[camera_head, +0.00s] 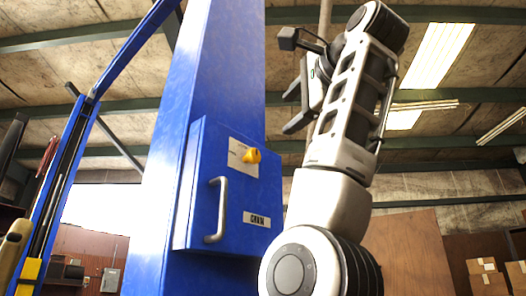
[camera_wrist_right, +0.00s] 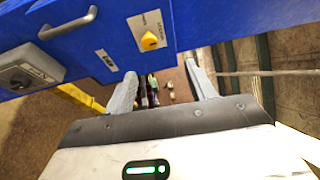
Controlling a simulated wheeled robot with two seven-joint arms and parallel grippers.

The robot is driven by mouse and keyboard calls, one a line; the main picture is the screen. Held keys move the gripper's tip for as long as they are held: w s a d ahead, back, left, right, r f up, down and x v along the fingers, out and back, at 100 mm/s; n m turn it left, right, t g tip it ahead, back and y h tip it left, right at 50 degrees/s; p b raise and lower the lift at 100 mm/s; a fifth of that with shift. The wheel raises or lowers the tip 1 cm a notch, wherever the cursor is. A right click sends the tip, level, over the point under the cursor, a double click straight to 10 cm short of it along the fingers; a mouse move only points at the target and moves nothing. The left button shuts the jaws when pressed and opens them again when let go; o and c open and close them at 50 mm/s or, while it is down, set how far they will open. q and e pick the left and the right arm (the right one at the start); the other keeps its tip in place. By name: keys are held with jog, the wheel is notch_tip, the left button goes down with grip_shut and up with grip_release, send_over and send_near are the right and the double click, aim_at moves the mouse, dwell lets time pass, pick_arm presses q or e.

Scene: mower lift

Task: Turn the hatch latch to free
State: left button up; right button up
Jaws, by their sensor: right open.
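The yellow hatch latch (camera_head: 252,155) sits on a pale label plate on the blue hatch (camera_head: 233,200) of the blue post. In the right wrist view the latch (camera_wrist_right: 149,39) is at the top, between two small words too blurred to read surely. My right gripper (camera_head: 288,83) is open and empty, above and to the right of the latch in the head view, and apart from it. In the right wrist view its fingers (camera_wrist_right: 160,70) are spread, with the latch just beyond the tips. My left gripper is not in view.
A grey bar handle (camera_head: 217,210) stands out from the hatch beside a small lettered label (camera_head: 257,219). A grey box with a round knob (camera_wrist_right: 30,70) shows at the left of the wrist view. Cardboard boxes (camera_head: 484,275) stand far right. Free air lies right of the post.

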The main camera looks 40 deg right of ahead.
jog(key=f, duration=0.1)
jog(key=p, duration=0.5)
send_near(255, 154)
jog(key=shift+g, duration=0.4)
jog(key=x, duration=0.8)
jog(key=shift+w+r, duration=0.1)
jog(key=shift+r, duration=0.3)
jog(key=shift+w+d+f, duration=0.1)
jog(key=shift+w+d, duration=0.1)
jog(key=shift+w, duration=0.3)
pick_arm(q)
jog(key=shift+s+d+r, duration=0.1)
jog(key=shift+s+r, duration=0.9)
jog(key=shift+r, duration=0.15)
pick_arm(e)
jog(key=c, duration=1)
